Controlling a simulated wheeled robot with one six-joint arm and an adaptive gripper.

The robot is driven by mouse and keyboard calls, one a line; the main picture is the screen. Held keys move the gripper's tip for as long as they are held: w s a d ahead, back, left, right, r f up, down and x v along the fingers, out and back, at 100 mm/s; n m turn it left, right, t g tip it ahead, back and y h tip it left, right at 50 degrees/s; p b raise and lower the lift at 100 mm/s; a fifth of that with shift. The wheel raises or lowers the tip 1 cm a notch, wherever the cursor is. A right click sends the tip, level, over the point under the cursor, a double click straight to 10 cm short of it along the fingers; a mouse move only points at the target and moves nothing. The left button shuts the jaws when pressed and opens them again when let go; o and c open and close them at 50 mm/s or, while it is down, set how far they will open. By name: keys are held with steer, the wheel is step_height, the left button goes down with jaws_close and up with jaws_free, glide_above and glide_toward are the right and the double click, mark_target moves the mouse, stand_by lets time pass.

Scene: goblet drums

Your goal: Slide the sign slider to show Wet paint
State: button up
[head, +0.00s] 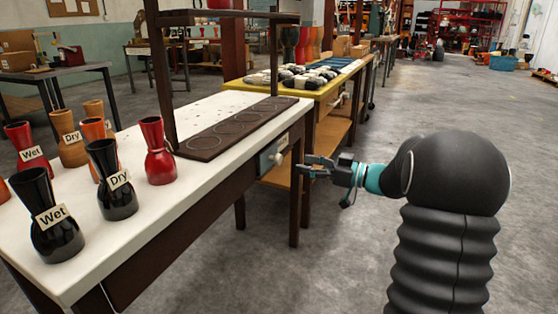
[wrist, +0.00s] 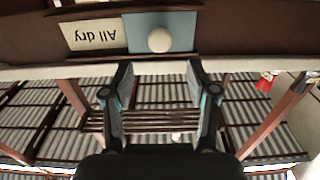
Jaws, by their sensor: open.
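The sign slider, a blue-grey plate (wrist: 178,24) with a round white knob (wrist: 160,39), is set in the dark front edge of the white-topped table. In the wrist view, the sign beside the plate reads "All dry" (wrist: 92,33), upside down in the picture. "Wet paint" is not visible. In the head view, the blue-grey plate (head: 268,158) and knob (head: 278,159) are on the table's near side. My gripper (wrist: 160,72) is open, with the knob lined up between but beyond its fingertips, apart from them. In the head view, my gripper (head: 303,166) is just right of the knob.
Goblet drums tagged Wet and Dry, such as a black one (head: 112,190) and a red one (head: 159,155), stand on the white tabletop (head: 190,185). A dark rack (head: 213,142) with ring marks is at its far end. A yellow-topped table (head: 318,92) stands behind. The floor (head: 330,250) right of the table is clear.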

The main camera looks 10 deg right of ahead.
mark_target(281, 159)
steer(key=x, duration=0.9)
steer(key=shift+b, duration=0.35)
jaws_close()
